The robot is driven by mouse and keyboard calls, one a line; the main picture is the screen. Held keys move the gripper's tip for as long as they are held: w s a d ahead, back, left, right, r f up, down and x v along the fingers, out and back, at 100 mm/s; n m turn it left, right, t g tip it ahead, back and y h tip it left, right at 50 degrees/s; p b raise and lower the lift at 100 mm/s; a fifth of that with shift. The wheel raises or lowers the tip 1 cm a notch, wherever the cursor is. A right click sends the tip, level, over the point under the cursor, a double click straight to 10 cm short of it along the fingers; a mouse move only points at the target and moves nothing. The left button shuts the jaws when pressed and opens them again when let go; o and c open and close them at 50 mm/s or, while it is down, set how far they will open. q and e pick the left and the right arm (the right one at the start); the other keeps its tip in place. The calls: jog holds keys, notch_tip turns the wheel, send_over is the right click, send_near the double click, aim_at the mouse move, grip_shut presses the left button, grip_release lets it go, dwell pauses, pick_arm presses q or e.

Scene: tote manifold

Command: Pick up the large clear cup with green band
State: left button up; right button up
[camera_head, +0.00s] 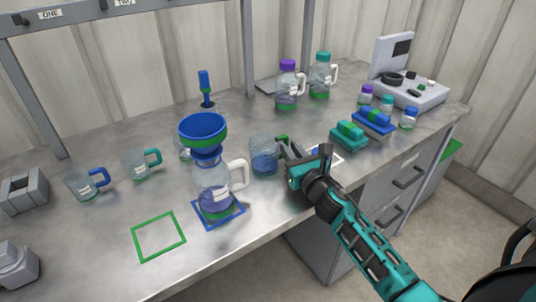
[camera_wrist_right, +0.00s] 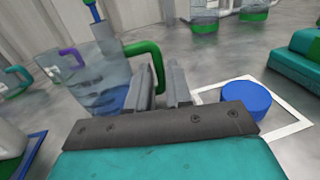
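A large clear cup (camera_head: 264,157) with a green handle (camera_head: 283,142) and blue liquid stands near the middle of the bench; I see no separate green band on it. In the right wrist view the cup (camera_wrist_right: 95,85) is at the left, and its green handle (camera_wrist_right: 148,50) runs down between the fingers. My right gripper (camera_head: 290,157) is at the handle, on the right side of the cup. In the right wrist view the fingers (camera_wrist_right: 161,88) are close together, shut on the handle. The handle's lower part is hidden. My left gripper is not in view.
A clear pitcher (camera_head: 213,185) with a blue funnel (camera_head: 203,130) stands on a blue square, left of the cup. A green square outline (camera_head: 158,237) is empty. Two smaller mugs (camera_head: 85,187) (camera_head: 139,164) are at the left. Teal (camera_head: 347,136) and blue blocks (camera_head: 374,122) sit right.

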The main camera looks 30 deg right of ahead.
jog(key=w, duration=0.3)
jog(key=shift+w+d, duration=0.1)
jog(key=shift+w, duration=0.1)
grip_shut()
